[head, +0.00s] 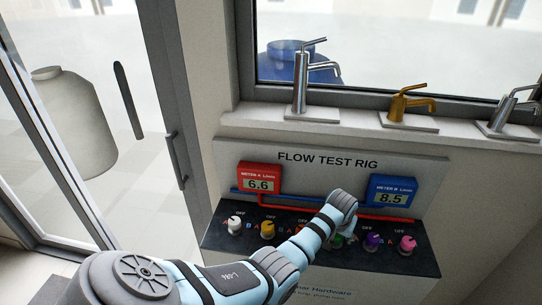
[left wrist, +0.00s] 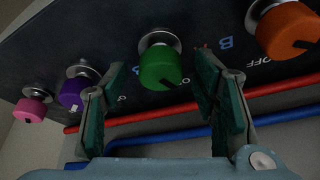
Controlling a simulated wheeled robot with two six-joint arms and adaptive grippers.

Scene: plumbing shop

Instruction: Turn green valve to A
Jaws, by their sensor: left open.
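The green valve (left wrist: 160,66) is a round knob on a metal stem, centred in the left wrist view. A dark pointer mark shows on its lower right edge there. In the head view only a bit of the green valve (head: 338,243) shows beside my arm. My left gripper (left wrist: 162,78) is open, one finger on each side of the green knob; I cannot tell whether either finger touches it. In the head view my wrist hides the fingers. A blue letter B (left wrist: 225,42) is printed on the dark panel right of the right fingertip. My right gripper is not in view.
Purple (left wrist: 72,94) and pink (left wrist: 31,108) knobs are left of the green one, an orange knob (left wrist: 288,30) right. Red (left wrist: 270,90) and blue pipes run close by. Meter A (head: 261,178) reads 6.6, meter B (head: 393,191) 8.5. Taps (head: 300,90) stand on the sill.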

